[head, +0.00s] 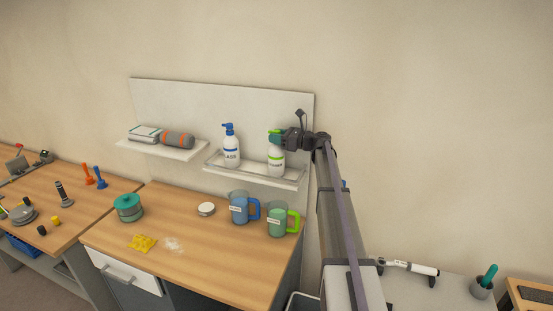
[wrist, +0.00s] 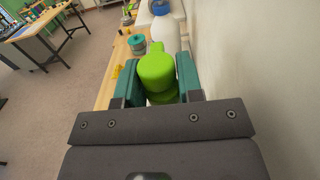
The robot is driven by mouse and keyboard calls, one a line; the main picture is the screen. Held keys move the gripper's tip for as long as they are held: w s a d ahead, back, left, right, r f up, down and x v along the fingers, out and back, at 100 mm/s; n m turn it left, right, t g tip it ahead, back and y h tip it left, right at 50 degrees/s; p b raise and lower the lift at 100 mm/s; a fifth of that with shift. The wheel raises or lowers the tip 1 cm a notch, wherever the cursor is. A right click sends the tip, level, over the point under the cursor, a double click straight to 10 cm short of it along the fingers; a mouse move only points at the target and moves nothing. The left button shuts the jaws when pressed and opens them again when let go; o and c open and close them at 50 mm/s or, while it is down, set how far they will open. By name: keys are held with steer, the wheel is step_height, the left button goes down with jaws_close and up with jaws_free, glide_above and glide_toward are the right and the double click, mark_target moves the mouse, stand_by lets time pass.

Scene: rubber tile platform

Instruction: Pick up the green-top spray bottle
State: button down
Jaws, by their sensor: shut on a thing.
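The green-top spray bottle (head: 276,161) is white with a green band and stands upright on the right part of the wall shelf. My gripper (head: 279,137) reaches it from the right at the height of its top. In the wrist view the bright green top (wrist: 157,72) sits between the teal fingers of my gripper (wrist: 159,80), which are shut on it. Most of the bottle's body is hidden there below the top. I cannot tell whether its base touches the shelf.
A blue-top spray bottle (head: 231,150) stands to the left on the same railed shelf (head: 250,178). A blue mug (head: 239,208) and a green mug (head: 277,220) stand on the wooden counter (head: 205,270) below. Another shelf (head: 160,151) holds a rolled grey-orange item. The wall is close behind.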

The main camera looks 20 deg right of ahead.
steer(key=shift+s+a+r+p, duration=0.1)
steer(key=shift+s+r+p, duration=0.05)
steer(key=shift+r+p, duration=0.4)
step_height(320, 180, up, 6)
steer(key=p, duration=0.6)
steer(key=shift+r, duration=0.15)
steer(key=shift+s+a+f, duration=0.2)
steer(key=shift+s+a, duration=0.05)
steer(key=s+a, duration=1.3)
steer(key=shift+s+a, duration=0.2)
steer(key=shift+s, duration=0.05)
